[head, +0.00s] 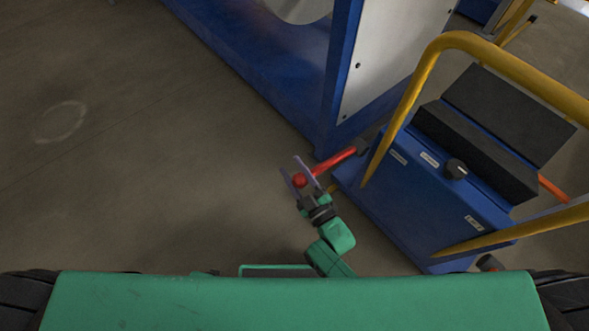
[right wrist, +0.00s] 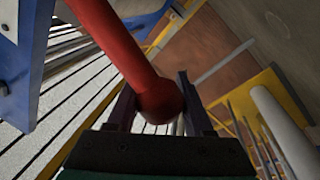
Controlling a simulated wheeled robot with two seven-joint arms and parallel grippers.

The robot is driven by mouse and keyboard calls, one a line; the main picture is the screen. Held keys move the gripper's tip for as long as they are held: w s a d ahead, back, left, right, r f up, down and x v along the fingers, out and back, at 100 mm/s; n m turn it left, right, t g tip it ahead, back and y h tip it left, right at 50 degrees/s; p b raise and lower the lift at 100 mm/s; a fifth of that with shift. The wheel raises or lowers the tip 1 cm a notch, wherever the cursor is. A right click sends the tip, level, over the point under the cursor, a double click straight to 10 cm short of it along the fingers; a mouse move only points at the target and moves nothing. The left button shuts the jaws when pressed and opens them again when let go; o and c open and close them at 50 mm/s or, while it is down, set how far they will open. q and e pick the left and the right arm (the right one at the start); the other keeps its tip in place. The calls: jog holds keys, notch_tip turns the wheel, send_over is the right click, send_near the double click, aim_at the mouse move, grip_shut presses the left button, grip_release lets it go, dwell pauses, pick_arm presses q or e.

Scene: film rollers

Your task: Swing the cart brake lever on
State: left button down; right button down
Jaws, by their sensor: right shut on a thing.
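The red brake lever (head: 336,161) sticks out to the left from the lower side of the blue cart (head: 420,200) in the head view. It has a round red knob at its free end. My right gripper (head: 302,173) is at that end, with its two fingers on either side of the knob, shut on it. In the right wrist view the red lever (right wrist: 122,50) runs down from the top left to its knob (right wrist: 158,100) between the fingers (right wrist: 160,112). My left gripper is not in the head view.
A large blue machine frame (head: 335,80) with a pale panel stands just behind the lever. Yellow rails (head: 520,72) curve over the cart, which carries a black knob (head: 455,169) and dark blocks on top. The floor (head: 130,170) at the left is clear.

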jog(key=shift+s+f, duration=0.2)
jog(key=shift+f, duration=0.25)
jog(key=shift+c, duration=1.6)
grip_release()
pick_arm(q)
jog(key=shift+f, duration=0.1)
pick_arm(e)
jog(key=shift+w, duration=0.1)
jog(key=shift+r, duration=0.1)
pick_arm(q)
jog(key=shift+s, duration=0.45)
pick_arm(e)
jog(key=v, duration=1.4)
jog(key=shift+s+d, duration=0.15)
jog(key=shift+s, duration=0.1)
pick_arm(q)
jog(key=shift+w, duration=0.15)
